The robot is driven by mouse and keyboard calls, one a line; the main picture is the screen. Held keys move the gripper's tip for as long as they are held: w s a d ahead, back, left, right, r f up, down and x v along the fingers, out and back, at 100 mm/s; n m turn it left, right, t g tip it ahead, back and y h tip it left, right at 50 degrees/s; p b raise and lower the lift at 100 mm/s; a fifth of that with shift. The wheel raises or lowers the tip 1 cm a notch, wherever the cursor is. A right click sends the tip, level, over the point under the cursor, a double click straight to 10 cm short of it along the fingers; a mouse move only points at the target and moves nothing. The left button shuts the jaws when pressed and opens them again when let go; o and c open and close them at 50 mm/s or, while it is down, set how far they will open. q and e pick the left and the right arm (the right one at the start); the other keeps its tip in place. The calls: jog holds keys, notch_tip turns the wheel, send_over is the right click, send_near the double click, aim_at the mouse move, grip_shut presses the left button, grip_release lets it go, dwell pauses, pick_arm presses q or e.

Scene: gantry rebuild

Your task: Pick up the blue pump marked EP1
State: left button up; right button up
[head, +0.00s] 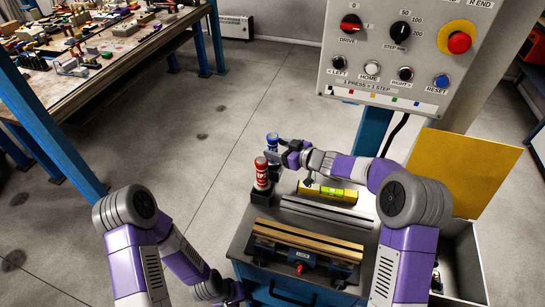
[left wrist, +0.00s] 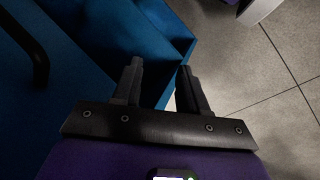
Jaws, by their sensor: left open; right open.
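The blue pump (head: 272,140) stands at the far left corner of the bench, its lower part hidden by my right gripper. Its marking is too small to read. My right gripper (head: 277,151) is open, its fingers at the blue pump; I cannot tell whether they touch it. A red pump (head: 262,175) stands upright in a dark holder just in front. My left gripper (head: 238,293) is low beside the blue cabinet. In the left wrist view it (left wrist: 158,78) is open and empty, over the cabinet side and floor.
The bench (head: 239,243) carries a vise (head: 300,261), metal rails (head: 325,214) and a yellow level (head: 328,193). A control panel (head: 397,55) rises behind at right. An open box with a yellow lid (head: 465,165) stands right. Floor at left is clear, up to a cluttered table (head: 75,85).

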jog(key=x, duration=0.5)
jog(key=shift+w+d+f, duration=0.1)
jog(key=shift+w+d, duration=0.05)
grip_shut()
